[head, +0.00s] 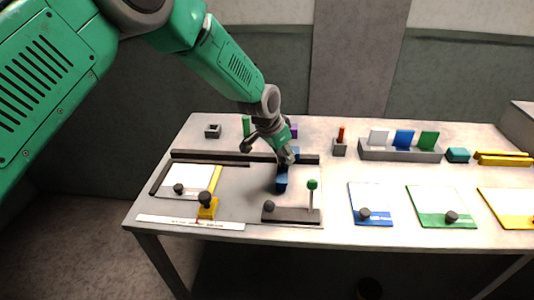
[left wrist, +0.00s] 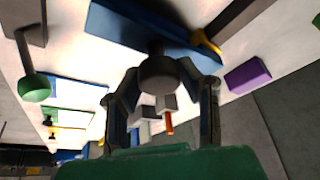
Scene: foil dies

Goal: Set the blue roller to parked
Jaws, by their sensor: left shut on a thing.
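The blue roller (head: 281,182) stands on the grey board at the middle of the table, right of the yellow part. In the left wrist view it is a long blue bar (left wrist: 130,22) with a round dark knob (left wrist: 158,74) in front of it. My left gripper (head: 287,155) reaches down at it from behind. In the left wrist view my left gripper (left wrist: 160,100) has its two fingers around the knob and is shut on it. The fingers and arm hide part of the roller in the head view. My right gripper is in neither view.
A green-knobbed post (head: 312,185) stands close right of the roller. A dark rail (head: 205,154) runs behind it. A yellow upright part (head: 207,208) is at left. A purple block (left wrist: 248,74) and a red peg (head: 340,134) are behind. Blue, green and yellow-edged cards lie right.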

